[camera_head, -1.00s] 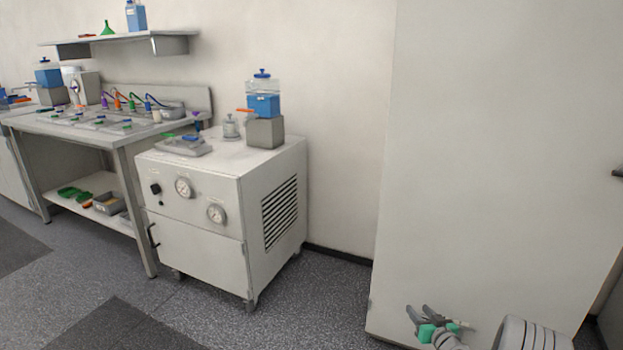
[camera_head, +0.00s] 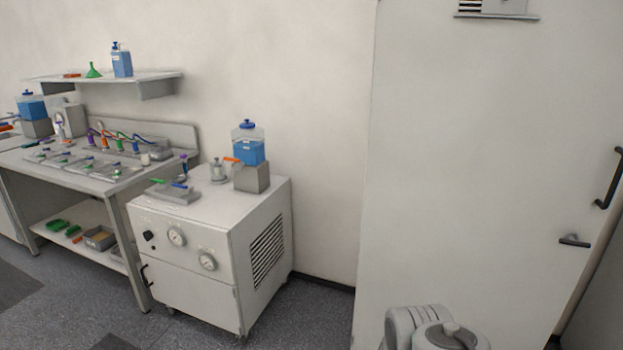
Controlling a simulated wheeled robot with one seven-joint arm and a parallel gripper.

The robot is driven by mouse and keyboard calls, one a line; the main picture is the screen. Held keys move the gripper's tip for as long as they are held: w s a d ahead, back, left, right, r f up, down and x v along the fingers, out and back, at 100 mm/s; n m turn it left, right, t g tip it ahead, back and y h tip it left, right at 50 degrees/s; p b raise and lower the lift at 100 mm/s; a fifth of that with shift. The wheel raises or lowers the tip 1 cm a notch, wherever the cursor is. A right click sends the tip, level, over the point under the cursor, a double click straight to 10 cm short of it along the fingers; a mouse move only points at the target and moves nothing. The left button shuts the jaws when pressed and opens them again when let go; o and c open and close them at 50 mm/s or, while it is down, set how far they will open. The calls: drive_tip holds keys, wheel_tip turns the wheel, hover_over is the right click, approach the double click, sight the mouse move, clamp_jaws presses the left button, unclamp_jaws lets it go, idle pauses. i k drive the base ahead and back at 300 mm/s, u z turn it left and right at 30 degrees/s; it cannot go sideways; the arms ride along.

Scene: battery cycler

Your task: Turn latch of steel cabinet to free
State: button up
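The tall pale cabinet (camera_head: 470,150) fills the right side of the view. A small dark latch lever (camera_head: 573,241) sits on its front near the right edge, lying roughly level. A black upright bar handle (camera_head: 608,182) is above and to the right of the latch. Rounded grey links of my arm show at the bottom edge, in front of the cabinet's lower part. My gripper is out of view, so its distance from the latch does not show.
A white wheeled unit (camera_head: 190,245) with gauges stands left of the cabinet, with a blue bottle (camera_head: 248,143) on top. A workbench (camera_head: 70,167) with several small devices is farther left. A wall shelf (camera_head: 160,77) hangs above it. Speckled floor lies open in front.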

sight(570, 239)
drive_tip(key=z, duration=0.8)
